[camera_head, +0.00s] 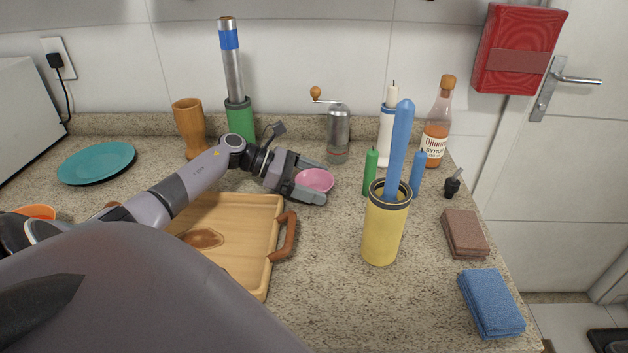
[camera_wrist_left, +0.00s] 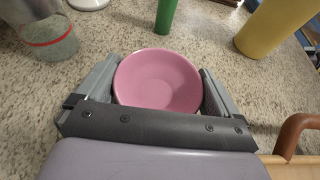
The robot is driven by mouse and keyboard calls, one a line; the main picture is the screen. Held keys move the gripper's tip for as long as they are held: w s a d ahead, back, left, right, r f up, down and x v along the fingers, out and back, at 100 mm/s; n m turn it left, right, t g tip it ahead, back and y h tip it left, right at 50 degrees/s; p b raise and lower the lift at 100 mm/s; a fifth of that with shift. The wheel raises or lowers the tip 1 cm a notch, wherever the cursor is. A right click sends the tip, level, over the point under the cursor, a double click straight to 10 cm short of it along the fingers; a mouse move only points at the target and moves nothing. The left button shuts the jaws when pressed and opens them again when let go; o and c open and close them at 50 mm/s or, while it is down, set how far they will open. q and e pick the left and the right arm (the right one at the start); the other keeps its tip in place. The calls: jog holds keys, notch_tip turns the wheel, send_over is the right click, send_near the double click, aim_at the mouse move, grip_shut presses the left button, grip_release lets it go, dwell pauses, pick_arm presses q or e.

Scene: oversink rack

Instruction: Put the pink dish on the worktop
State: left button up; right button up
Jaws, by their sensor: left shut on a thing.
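The pink dish (camera_head: 316,180) is a small round bowl between the fingers of my left gripper (camera_head: 311,184), over the worktop (camera_head: 325,245) to the right of the wooden tray. In the left wrist view the dish (camera_wrist_left: 158,80) sits upright, with a finger against each side and the left gripper (camera_wrist_left: 157,88) shut on it. I cannot tell whether its underside touches the worktop. My right gripper is not in either view.
A wooden tray (camera_head: 272,222) with a handle lies beside the left gripper. A yellow holder (camera_head: 383,232), green candle (camera_head: 370,172) and grinder (camera_head: 338,135) stand around the dish. A teal plate (camera_head: 97,162) lies far left. Worktop in front of the dish is clear.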

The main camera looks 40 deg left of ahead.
pick_arm(q)
jog(key=shift+f, duration=0.1)
jog(key=o, duration=0.7)
jog(key=shift+s+a+r, duration=0.15)
jog(key=shift+a+r, duration=0.05)
jog(key=shift+a, duration=0.1)
jog(key=b+v, duration=0.2)
jog(key=v, duration=0.8)
jog(key=shift+s+a, duration=0.25)
jog(key=shift+s+a+r, duration=0.2)
jog(key=shift+a+r, duration=0.05)
